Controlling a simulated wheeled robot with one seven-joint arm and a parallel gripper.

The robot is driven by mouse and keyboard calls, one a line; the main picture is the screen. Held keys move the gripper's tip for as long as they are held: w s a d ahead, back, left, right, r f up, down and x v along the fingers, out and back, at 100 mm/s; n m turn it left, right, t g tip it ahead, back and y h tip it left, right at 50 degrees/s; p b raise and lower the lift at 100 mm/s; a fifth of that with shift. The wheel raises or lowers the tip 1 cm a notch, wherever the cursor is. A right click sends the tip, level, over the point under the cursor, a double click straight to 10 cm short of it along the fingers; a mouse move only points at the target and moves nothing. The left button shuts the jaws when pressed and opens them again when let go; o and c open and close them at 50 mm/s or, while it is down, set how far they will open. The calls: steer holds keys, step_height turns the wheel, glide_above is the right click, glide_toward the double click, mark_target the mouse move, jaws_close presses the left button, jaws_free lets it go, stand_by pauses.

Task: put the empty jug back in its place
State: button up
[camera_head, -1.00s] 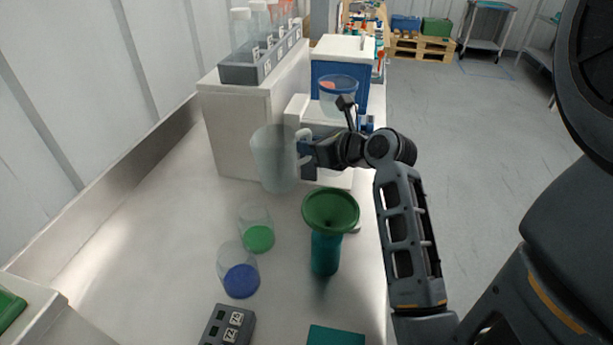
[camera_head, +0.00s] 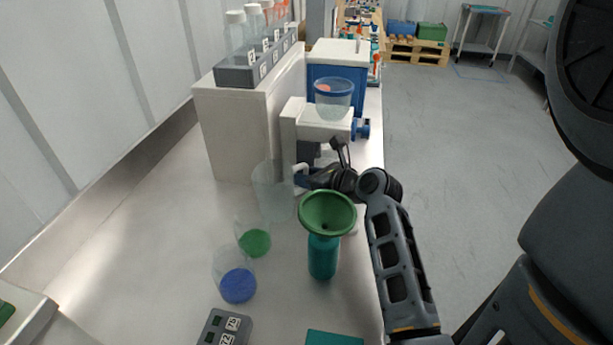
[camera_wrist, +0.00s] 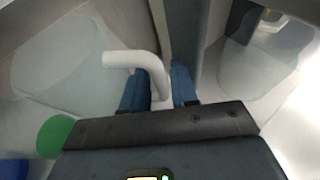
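The jug (camera_head: 271,192) is clear and frosted, with a white handle (camera_wrist: 150,68). It is upright, low over or on the bench, left of my gripper (camera_head: 303,176); I cannot tell whether its base touches the bench. In the wrist view my gripper's two blue fingers (camera_wrist: 160,88) stand on either side of the handle, close against it. The jug's body (camera_wrist: 65,62) fills the left of that view and looks empty.
A green funnel (camera_head: 327,211) sits on a teal bottle (camera_head: 323,258) near my arm. Beakers with green (camera_head: 255,242) and blue (camera_head: 238,285) contents stand nearby. Behind are a white block (camera_head: 222,125) with a bottle rack (camera_head: 240,75) and a device with a cup (camera_head: 333,100). Bench left is clear.

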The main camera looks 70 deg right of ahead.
steer(key=v, duration=1.2)
steer(key=shift+b, duration=0.3)
stand_by(0.8)
